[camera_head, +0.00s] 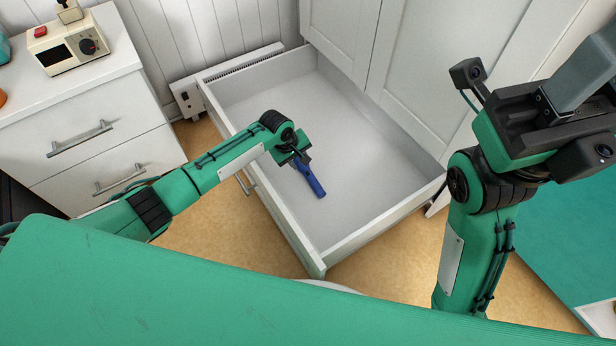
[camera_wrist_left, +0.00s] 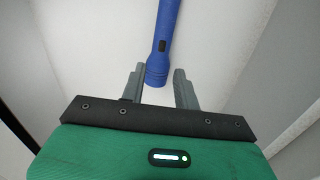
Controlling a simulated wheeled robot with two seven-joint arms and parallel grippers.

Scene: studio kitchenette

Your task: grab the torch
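The torch (camera_head: 313,184) is blue and lies on the floor of the open white drawer (camera_head: 350,114). In the left wrist view the torch (camera_wrist_left: 164,45) runs up from between the fingertips to the top edge. My left gripper (camera_head: 303,163) reaches down into the drawer at the torch's upper end. In the left wrist view my left gripper (camera_wrist_left: 158,78) is open, with one finger on each side of the torch's head and gaps visible.
The drawer walls surround the left gripper, with the front panel (camera_head: 262,210) beneath my left forearm. A white cabinet (camera_head: 80,120) stands at left with a cream appliance (camera_head: 66,44) on top. White cupboard doors (camera_head: 440,70) rise behind the drawer. Most of the drawer floor is bare.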

